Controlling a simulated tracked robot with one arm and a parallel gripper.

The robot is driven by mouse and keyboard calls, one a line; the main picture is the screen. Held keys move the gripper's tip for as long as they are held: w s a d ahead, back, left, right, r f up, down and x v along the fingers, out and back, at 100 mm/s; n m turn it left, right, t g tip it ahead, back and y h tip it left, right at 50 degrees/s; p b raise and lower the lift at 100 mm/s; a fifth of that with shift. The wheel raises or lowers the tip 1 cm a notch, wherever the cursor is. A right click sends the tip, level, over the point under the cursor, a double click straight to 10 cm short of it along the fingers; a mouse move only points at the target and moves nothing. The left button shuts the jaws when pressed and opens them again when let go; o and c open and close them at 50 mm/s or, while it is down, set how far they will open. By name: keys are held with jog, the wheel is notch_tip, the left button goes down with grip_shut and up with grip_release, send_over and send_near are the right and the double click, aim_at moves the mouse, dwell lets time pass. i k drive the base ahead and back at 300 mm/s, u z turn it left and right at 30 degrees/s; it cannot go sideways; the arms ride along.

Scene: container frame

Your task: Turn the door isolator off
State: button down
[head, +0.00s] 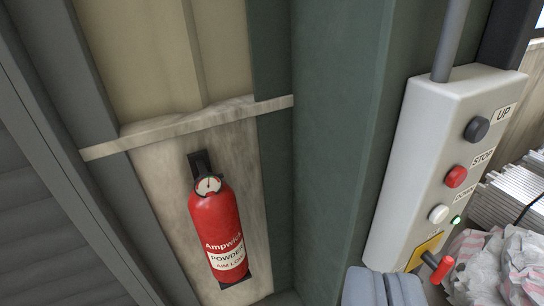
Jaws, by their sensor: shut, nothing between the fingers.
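The door isolator (425,251) is at the lower right, low on the pale grey control box (400,190). It has a yellow plate and a black stem with a red handle (441,270) that sticks out to the right, tilted. My gripper (386,286) shows at the bottom edge as two blue-grey fingers side by side, shut and empty. It is left of the isolator in the picture, apart from the red handle.
The box also carries a black UP button (477,129), a red STOP button (456,176) and a white button (438,213). A red fire extinguisher (217,230) hangs at left. Crumpled wrapping (505,262) and stacked panels (510,190) lie at right.

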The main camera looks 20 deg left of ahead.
aim_at(440, 269)
jog(key=u, duration=0.75)
jog(key=k, duration=1.05)
jog(key=z, duration=0.6)
jog(key=i, duration=0.8)
jog(key=z, duration=0.4)
